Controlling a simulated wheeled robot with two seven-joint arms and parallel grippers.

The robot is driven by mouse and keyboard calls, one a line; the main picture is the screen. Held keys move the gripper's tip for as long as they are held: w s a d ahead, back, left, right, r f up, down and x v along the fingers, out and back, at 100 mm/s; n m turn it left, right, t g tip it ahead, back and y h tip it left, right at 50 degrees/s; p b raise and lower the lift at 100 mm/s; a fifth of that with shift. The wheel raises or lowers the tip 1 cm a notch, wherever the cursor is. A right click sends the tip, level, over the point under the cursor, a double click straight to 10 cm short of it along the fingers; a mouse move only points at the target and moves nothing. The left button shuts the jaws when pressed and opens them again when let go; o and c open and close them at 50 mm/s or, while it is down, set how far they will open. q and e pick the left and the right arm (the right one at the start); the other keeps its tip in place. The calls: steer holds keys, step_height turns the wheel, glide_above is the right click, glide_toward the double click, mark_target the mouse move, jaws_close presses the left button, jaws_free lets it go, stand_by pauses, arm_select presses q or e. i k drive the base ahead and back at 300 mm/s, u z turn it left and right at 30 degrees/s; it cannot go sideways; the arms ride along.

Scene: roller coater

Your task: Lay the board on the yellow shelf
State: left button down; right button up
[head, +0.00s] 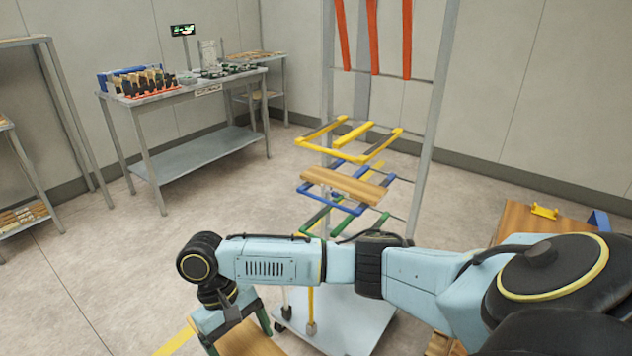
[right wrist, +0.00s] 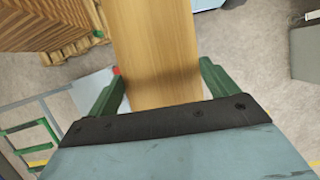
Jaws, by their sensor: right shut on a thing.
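The yellow shelf (head: 366,158) is an open frame on the tall grey rack, at the middle of the head view, with no board on it. My right gripper (head: 238,335) is low at the bottom of the head view, left of the rack's base. It is shut on a wooden board (head: 256,345), which also shows between the green fingers in the right wrist view (right wrist: 155,45). The board's far part is cut off by the frame edges. My left gripper is not in view.
Another board (head: 345,184) lies on the blue shelf (head: 340,207) below the yellow one. A green shelf (head: 318,216) is lower, partly hidden by my right arm. Orange bars (head: 375,35) are higher up. A grey table (head: 185,92) with small parts stands back left.

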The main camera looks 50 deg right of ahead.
mark_target(346, 137)
steer(key=i, duration=2.85)
steer(key=z, duration=1.55)
